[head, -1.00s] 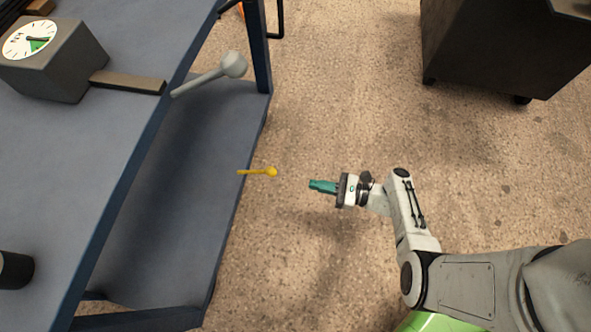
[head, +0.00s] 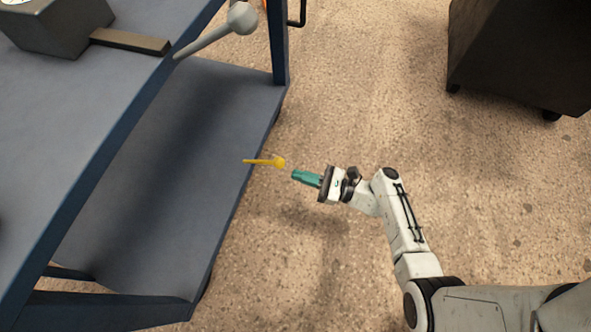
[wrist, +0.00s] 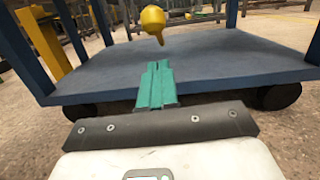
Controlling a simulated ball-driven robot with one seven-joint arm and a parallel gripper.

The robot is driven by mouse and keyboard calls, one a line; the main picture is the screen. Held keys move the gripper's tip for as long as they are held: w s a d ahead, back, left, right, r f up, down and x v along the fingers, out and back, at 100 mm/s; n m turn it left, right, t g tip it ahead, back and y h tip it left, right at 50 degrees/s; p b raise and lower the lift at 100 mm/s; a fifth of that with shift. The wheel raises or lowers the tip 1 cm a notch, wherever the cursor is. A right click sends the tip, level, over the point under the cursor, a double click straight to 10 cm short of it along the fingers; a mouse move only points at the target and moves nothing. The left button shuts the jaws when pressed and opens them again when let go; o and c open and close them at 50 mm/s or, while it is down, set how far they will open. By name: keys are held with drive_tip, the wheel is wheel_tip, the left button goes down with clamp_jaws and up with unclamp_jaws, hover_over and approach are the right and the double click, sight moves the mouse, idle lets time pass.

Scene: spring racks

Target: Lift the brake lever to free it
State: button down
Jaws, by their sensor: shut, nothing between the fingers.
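A yellow lever with a round knob (head: 279,162) sticks out past the right edge of the cart's lower shelf in the head view. In the wrist view the yellow knob (wrist: 153,19) is at the top centre, above and beyond my fingers. My gripper (head: 294,176) has teal fingers, shut and empty, just to the right of the knob and slightly lower in the picture. In the wrist view my gripper (wrist: 157,66) points toward the shelf, apart from the knob.
A blue cart with a lower shelf (head: 150,180) fills the left. A grey ball-ended handle (head: 241,18) and a dark box (head: 58,25) with a flat bar (head: 130,41) are at its top. A dark cabinet (head: 520,50) stands at the upper right. Floor between is clear.

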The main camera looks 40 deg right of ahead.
sight(265, 162)
drive_tip(key=shift+w+a+r, duration=0.35)
drive_tip(key=shift+w+r, duration=0.05)
drive_tip(key=shift+r, duration=0.35)
drive_tip(key=shift+w+a+r, duration=0.3)
drive_tip(key=shift+w+r, duration=0.1)
drive_tip(key=shift+r, duration=0.35)
drive_tip(key=shift+r, duration=0.1)
drive_tip(key=p, duration=0.2)
drive_tip(key=r+p, duration=0.1)
drive_tip(key=p, duration=0.1)
drive_tip(key=shift+w+a+r+g+h, duration=0.25)
drive_tip(key=shift+w+g+h, duration=0.05)
drive_tip(key=shift+w, duration=0.05)
drive_tip(key=shift+f, duration=0.15)
